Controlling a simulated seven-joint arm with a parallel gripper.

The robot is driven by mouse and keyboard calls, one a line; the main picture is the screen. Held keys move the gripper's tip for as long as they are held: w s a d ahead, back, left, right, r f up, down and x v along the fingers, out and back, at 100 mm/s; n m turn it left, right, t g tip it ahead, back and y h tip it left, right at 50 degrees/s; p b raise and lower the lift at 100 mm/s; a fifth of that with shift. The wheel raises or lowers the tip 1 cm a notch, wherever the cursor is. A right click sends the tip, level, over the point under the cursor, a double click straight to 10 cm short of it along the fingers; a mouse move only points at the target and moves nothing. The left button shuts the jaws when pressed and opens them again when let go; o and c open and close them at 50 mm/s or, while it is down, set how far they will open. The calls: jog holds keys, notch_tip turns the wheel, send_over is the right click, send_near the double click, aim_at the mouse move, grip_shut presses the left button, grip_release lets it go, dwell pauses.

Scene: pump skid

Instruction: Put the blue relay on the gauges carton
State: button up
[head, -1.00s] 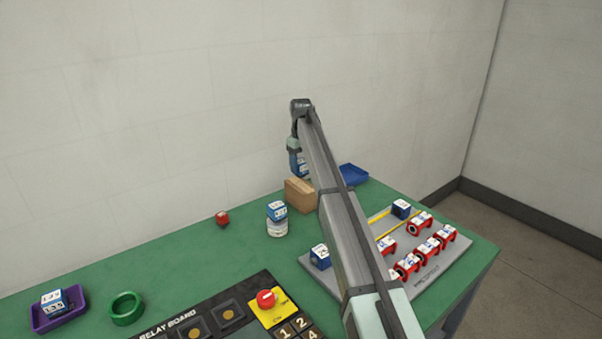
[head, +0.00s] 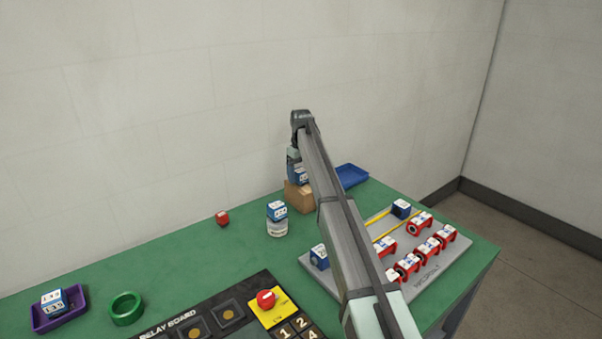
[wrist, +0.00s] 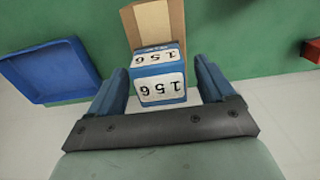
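The blue relay (wrist: 160,85), a blue block with white labels reading 156, sits between my gripper's fingers in the wrist view. In the head view the relay (head: 302,176) is on top of the brown carton (head: 299,197), partly hidden by my arm. The carton (wrist: 155,22) also shows behind the relay in the wrist view; no gauges label is readable. My gripper (wrist: 161,75) is open around the relay, with a narrow gap on each side. In the head view my gripper (head: 294,163) is just above the carton.
A blue tray (head: 352,175) lies right of the carton. Another blue block (head: 276,209) stands on a white can (head: 277,229). A red block (head: 222,218) is to the left. A grey rack (head: 440,270) holds several red and blue parts. Green table is clear at left centre.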

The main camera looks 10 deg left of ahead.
aim_at(301, 170)
notch_tip(301, 170, up, 12)
jog(key=shift+r, duration=0.2)
dwell(0.6)
